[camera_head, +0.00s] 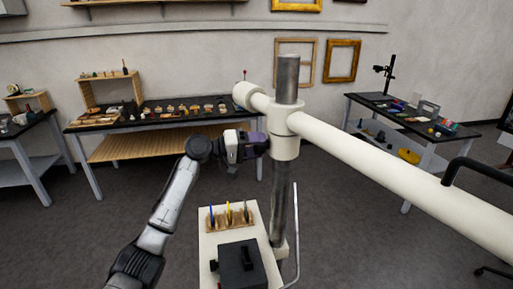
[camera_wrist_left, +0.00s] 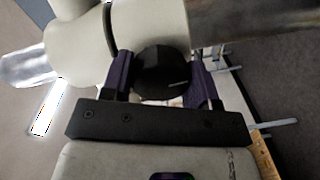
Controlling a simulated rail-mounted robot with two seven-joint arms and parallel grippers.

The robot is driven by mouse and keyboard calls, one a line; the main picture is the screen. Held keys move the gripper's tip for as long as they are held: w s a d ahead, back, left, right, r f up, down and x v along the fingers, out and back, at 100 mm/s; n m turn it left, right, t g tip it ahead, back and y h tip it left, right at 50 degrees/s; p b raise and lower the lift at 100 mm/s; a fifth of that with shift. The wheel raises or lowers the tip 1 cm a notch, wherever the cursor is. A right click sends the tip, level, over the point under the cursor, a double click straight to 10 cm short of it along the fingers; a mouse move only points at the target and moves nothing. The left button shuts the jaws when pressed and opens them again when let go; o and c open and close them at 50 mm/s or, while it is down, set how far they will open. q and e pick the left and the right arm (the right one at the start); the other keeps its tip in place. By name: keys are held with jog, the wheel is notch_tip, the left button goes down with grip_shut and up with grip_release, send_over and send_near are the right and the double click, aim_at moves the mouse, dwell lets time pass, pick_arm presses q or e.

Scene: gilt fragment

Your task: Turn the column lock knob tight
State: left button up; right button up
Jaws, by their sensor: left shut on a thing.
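The black lock knob (camera_wrist_left: 163,70) sits between the two purple fingers of my left gripper (camera_wrist_left: 163,78) in the left wrist view. The gripper is shut on it. The knob is on the side of the cream collar (camera_head: 285,148) around the grey metal column (camera_head: 287,80). In the head view my left gripper (camera_head: 256,146) reaches the collar from the left, and its fingers hide the knob. How tight the knob is cannot be seen. My right gripper is not in view.
A thick cream boom (camera_head: 400,170) runs from the collar to the lower right. Below stands a pale tray (camera_head: 208,249) with a tool rack (camera_head: 231,220) and a black box (camera_head: 241,264). Tables with small objects stand along the wall. The floor left of the column is clear.

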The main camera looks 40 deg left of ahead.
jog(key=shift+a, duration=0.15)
pick_arm(q)
jog(key=o, duration=0.9)
jog(key=shift+s+a, duration=0.1)
pick_arm(e)
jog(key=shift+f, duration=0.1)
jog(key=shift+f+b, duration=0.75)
jog(key=shift+b, duration=0.1)
pick_arm(q)
jog(key=v, duration=1.3)
jog(key=shift+s+a, duration=0.15)
jog(key=shift+s, duration=0.1)
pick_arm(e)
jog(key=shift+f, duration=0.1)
